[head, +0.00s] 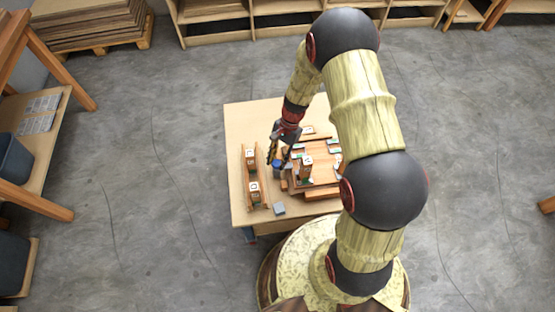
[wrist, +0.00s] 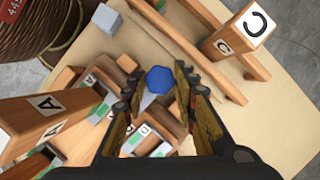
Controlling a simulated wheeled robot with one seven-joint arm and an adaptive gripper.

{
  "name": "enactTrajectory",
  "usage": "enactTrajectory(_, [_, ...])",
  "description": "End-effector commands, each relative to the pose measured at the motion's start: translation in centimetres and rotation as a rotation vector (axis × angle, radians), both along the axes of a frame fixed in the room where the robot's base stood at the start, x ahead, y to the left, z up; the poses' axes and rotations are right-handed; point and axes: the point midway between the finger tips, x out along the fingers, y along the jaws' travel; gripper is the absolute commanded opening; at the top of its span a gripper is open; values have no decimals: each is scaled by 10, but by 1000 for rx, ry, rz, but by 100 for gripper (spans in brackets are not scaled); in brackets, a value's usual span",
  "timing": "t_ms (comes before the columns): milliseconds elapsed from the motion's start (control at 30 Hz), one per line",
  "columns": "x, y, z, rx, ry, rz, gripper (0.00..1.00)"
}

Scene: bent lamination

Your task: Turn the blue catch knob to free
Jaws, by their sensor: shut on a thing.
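The blue catch knob (wrist: 160,79) is a faceted blue knob in the wrist view, between the tips of my gripper (wrist: 158,92). It also shows as a small blue spot in the head view (head: 277,163), just under my gripper (head: 276,154). My gripper points down at the knob with its two fingers closed on the knob's sides. A grey piece below the knob is partly hidden. The knob sits at the left side of the wooden fixture (head: 318,194). Its turn position is hard to tell.
A wooden block marked C (wrist: 240,37) stands on a rail rack (wrist: 190,44) beside the knob. A block marked A (wrist: 45,118) stands on the fixture side. A grey cube (wrist: 106,19) lies on the table (head: 240,120).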

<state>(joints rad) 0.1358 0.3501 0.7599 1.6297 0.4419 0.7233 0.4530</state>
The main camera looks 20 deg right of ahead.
Motion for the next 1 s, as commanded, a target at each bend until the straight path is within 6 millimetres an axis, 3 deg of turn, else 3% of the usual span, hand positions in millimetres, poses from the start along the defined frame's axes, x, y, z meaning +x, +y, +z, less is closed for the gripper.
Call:
enactTrajectory(467, [0, 1, 1, 0, 2, 90, 3])
enactTrajectory(1000, [2, 4, 2, 1, 1, 559, 3])
